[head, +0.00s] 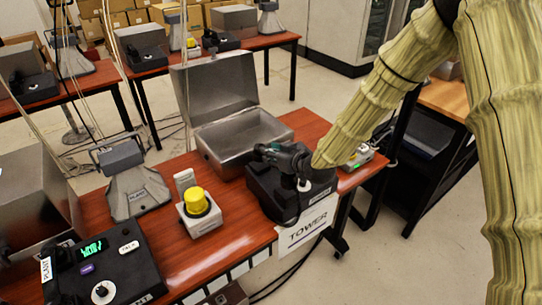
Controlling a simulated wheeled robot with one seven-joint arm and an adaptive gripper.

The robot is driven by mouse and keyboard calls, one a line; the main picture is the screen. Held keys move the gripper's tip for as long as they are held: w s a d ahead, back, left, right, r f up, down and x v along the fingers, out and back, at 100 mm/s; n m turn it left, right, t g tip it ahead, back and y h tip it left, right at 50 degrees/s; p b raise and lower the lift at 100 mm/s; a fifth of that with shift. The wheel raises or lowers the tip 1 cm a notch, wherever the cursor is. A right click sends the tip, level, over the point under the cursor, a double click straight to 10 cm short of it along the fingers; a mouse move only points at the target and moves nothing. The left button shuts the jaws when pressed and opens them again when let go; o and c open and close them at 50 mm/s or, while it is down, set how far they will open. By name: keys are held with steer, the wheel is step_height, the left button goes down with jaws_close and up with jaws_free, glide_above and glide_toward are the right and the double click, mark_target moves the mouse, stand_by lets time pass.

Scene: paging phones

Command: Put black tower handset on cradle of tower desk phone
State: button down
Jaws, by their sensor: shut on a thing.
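The tower desk phone (268,200) is a black box at the right front of the near table, above a white TOWER sign (307,223). My arm comes in from the upper right, and my dark gripper (275,155) is over the top of this phone. It is shut on the black tower handset, which is hard to tell apart from the dark gripper and phone. The cradle is mostly hidden by my gripper. I cannot tell whether the handset touches the cradle.
An open metal box (240,140) stands just behind the phone. A yellow-topped device (197,203), a grey PLANT unit (137,190) and a black PLANT phone (105,265) are to the left. A small device with a green display (359,157) is to the right.

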steer(key=shift+w+a+f+p, duration=0.15)
steer(key=shift+w+a+p, duration=0.15)
steer(key=shift+w, duration=0.35)
steer(key=shift+f+p, duration=0.7)
steer(key=shift+f, duration=0.95)
steer(key=shift+f, duration=0.15)
steer(key=c, duration=1.1)
jaws_free()
steer(key=shift+o, duration=0.2)
steer(key=shift+r, duration=0.2)
steer(key=shift+s+d, duration=0.2)
steer(key=b+v, duration=0.3)
steer(key=v, duration=0.8)
steer(key=shift+s+d, duration=0.15)
steer(key=shift+s, duration=0.05)
